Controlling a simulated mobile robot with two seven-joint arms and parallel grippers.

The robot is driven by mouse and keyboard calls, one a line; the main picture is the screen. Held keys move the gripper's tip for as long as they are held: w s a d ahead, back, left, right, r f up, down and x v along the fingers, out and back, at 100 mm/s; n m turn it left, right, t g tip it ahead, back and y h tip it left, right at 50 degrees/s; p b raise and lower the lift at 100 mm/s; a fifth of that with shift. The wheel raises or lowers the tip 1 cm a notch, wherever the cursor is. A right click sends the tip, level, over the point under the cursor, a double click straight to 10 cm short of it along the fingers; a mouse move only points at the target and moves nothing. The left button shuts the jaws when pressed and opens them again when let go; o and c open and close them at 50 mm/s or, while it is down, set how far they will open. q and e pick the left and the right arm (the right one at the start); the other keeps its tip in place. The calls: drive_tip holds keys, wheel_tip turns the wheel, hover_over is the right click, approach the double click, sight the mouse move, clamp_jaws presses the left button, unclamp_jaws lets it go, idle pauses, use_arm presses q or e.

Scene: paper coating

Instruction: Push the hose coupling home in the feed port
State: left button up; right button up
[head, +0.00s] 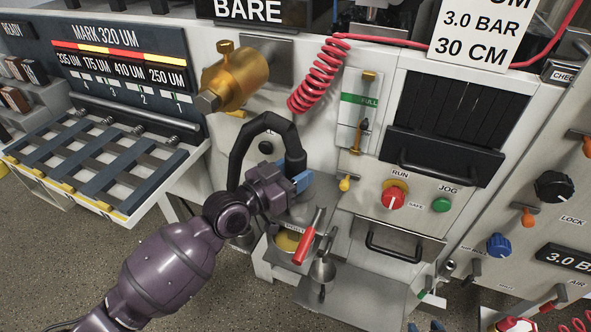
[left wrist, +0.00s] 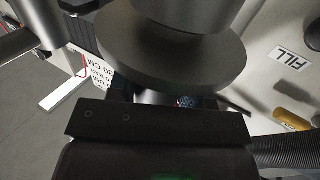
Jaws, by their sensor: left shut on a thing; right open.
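My left gripper (head: 297,184) is shut at the end of the looped black hose (head: 266,122), in the middle of the head view. The coupling between its fingers is mostly hidden there. A blue band (head: 294,162) shows by the hose end. In the left wrist view the dark gripper (left wrist: 160,108) fills the lower middle, with a small blue-and-white patterned spot between the fingers. A wide grey round flange (left wrist: 170,50) lies close beyond them, with a grey cylinder. I cannot tell which part is the feed port or whether the coupling is seated. My right gripper is not in view.
A red-handled tool (head: 307,243) and a metal funnel-shaped piece (head: 322,268) stand close below. A brass cylinder (head: 236,78) juts out at upper left. A coiled red hose (head: 318,77) hangs above. The panel has a red RUN knob (head: 394,198).

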use_arm(q)
drive_tip(key=shift+f, duration=0.2)
drive_tip(key=o, duration=1.3)
drive_tip(key=shift+o, duration=0.2)
drive_tip(key=shift+f, duration=0.1)
drive_tip(key=shift+s+a, duration=0.35)
drive_tip(key=shift+a, duration=0.1)
drive_tip(key=v, duration=0.9)
drive_tip(key=shift+s+a+b, duration=0.2)
drive_tip(key=shift+a+b, duration=0.05)
drive_tip(key=shift+b, duration=0.1)
